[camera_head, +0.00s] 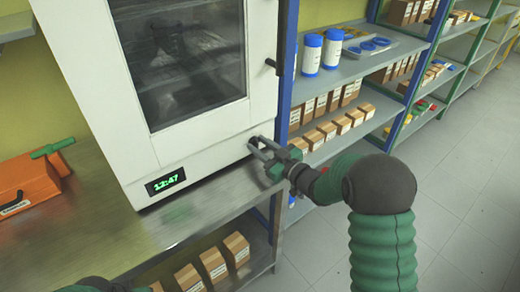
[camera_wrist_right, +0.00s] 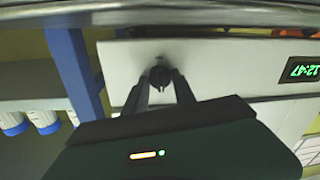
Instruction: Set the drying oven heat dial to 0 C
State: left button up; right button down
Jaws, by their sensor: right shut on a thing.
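The white drying oven (camera_head: 210,142) stands on a metal bench with its glass door shut. Its green display (camera_head: 165,182) reads 12:47, and it shows upside down in the right wrist view (camera_wrist_right: 303,69). The small dark heat dial (camera_wrist_right: 160,75) is on the lower right of the oven front. My right gripper (camera_head: 258,147) reaches it from the right, and its two fingers (camera_wrist_right: 160,88) are shut on the dial. The fingers hide most of the dial in the head view, and its setting cannot be read. My left gripper is not in view; only part of my left arm shows at the bottom.
Blue shelving (camera_head: 350,70) with white bottles and small boxes stands close to the right of the oven. An orange case (camera_head: 28,186) lies on the bench (camera_head: 125,238) at the left. The bench in front of the oven is clear. Boxes sit on a lower shelf.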

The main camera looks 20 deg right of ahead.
jog(key=c, duration=1)
grip_release()
jog(key=shift+c, duration=0.2)
jog(key=v, duration=1.7)
jog(key=shift+w+d, duration=0.1)
jog(key=shift+w, duration=0.1)
